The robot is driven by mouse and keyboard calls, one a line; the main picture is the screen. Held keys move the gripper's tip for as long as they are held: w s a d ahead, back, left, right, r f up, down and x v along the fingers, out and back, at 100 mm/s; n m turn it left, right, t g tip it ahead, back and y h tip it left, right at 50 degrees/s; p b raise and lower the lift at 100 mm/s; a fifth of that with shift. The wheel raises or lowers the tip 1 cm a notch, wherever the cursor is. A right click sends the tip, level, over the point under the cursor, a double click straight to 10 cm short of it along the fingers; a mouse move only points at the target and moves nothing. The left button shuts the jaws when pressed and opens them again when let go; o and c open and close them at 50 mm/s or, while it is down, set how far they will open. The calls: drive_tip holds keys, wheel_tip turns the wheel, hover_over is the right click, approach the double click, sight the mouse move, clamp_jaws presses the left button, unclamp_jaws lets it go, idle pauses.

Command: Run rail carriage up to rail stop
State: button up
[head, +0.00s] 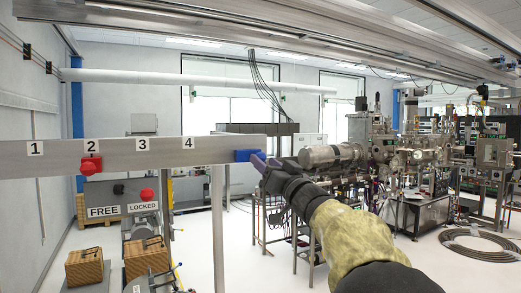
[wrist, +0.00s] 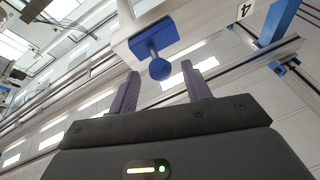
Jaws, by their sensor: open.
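A long grey rail (head: 110,157) runs across the left of the head view, marked 1 to 4. A blue block (head: 243,155), which looks like the carriage, sits near its right end. In the wrist view the blue block (wrist: 155,38) has a round blue knob (wrist: 159,69) on a short stem. A red block (head: 91,165) is on the rail under the 2; it may be the rail stop. My gripper (head: 259,161) is at the blue block. Its open fingers (wrist: 161,72) lie either side of the knob in the picture; I see no contact.
A post (head: 218,210) stands under the rail near the blue block. Vacuum equipment (head: 400,150) fills the right. The rail front between 4 and the 2 looks clear.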

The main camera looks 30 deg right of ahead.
sight(264, 161)
drive_tip(key=p+x, duration=0.1)
drive_tip(key=x, duration=0.2)
drive_tip(key=shift+w, duration=0.2)
clamp_jaws()
